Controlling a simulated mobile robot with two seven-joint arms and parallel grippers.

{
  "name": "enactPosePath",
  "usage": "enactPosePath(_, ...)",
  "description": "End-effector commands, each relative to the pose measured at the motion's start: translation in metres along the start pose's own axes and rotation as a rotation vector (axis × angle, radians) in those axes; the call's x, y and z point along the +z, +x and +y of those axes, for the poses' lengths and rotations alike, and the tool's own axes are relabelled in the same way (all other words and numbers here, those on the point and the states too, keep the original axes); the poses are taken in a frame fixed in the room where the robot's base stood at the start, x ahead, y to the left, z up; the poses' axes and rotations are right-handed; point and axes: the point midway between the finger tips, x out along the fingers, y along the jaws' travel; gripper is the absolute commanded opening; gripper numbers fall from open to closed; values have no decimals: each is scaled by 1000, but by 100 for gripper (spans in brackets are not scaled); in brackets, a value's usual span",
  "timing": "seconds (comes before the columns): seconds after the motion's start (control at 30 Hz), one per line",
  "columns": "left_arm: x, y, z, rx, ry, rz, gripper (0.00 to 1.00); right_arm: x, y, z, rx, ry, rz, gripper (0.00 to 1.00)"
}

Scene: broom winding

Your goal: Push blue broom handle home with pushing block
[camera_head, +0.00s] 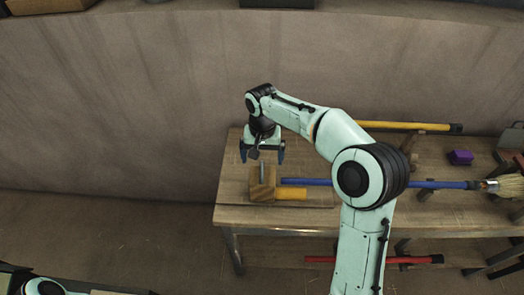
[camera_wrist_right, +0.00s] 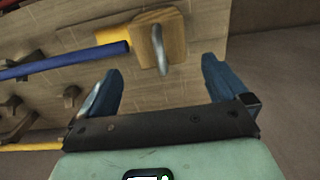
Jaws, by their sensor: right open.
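The blue broom handle (camera_head: 304,182) lies across the wooden bench, running right to a broom head with pale bristles (camera_head: 508,186); my right arm hides its middle. Its free left end is close to the pushing block (camera_head: 262,190), a wooden block with an upright metal grip and a yellow bar to its right. The right wrist view shows the blue handle (camera_wrist_right: 62,62) ending beside the block (camera_wrist_right: 145,48); I cannot tell whether they touch. My right gripper (camera_head: 262,154) is open and empty above the block's grip, fingers pointing down. My left gripper is out of view.
A yellow handle (camera_head: 400,126) lies at the back of the bench (camera_head: 232,195), near a purple block (camera_head: 460,157). A red handle (camera_head: 415,259) sits lower in front. Wooden supports stand under the handles. The bench's left edge is close to the pushing block.

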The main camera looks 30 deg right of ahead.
Motion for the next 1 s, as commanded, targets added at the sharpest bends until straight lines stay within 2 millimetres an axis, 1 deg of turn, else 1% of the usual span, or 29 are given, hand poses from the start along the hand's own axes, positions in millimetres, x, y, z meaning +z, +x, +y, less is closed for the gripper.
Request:
enactPosePath(0.03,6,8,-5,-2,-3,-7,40,2,12,1,2,0,-4,100)
enactPosePath(0.1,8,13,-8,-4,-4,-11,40,1,20,1,3,0,-4,100)
enactPosePath(0.3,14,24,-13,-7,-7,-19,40,1,41,0,1,-1,-3,100)
enactPosePath(0.5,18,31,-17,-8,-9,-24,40,1,56,0,1,-1,-3,100)
enactPosePath(0.67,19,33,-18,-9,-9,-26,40,0,61,0,0,-1,-1,100)
enactPosePath(0.97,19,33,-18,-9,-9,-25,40,0,61,0,0,-1,-1,100)
enactPosePath(1.0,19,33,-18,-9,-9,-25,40,0,61,0,0,-1,-1,87)
